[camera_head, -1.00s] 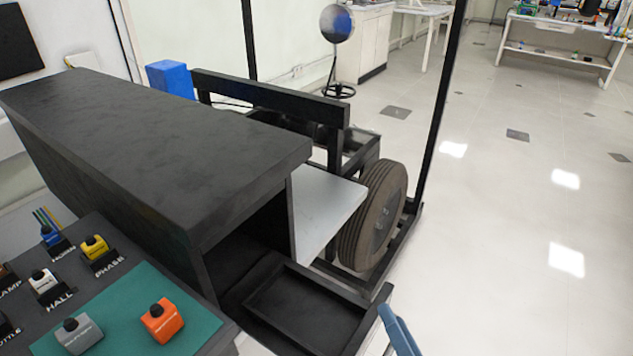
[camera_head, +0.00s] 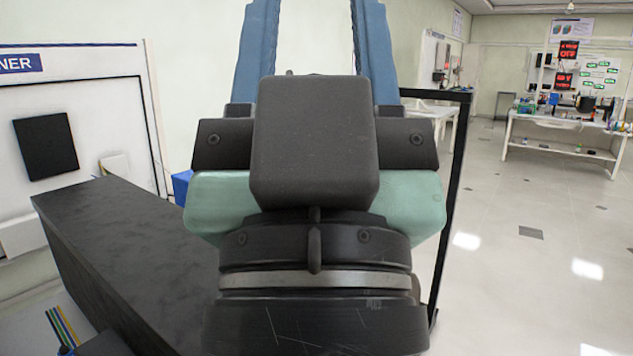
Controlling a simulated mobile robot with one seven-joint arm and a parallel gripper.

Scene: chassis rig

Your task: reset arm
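My gripper (camera_head: 315,35) fills the middle of the head view, pointing up and away. Its two blue fingers stand well apart, with pale wall showing between them. The fingertips run out of the top of the frame. I see nothing held in the visible gap. The dark wrist and palm housing with pale green sides hides much of the scene behind it.
A long black bench top (camera_head: 110,250) lies at the left, with a blue box (camera_head: 182,185) partly hidden behind my gripper. A black upright post (camera_head: 452,190) stands to the right. A white worktable (camera_head: 565,135) is far right. Floor on the right is clear.

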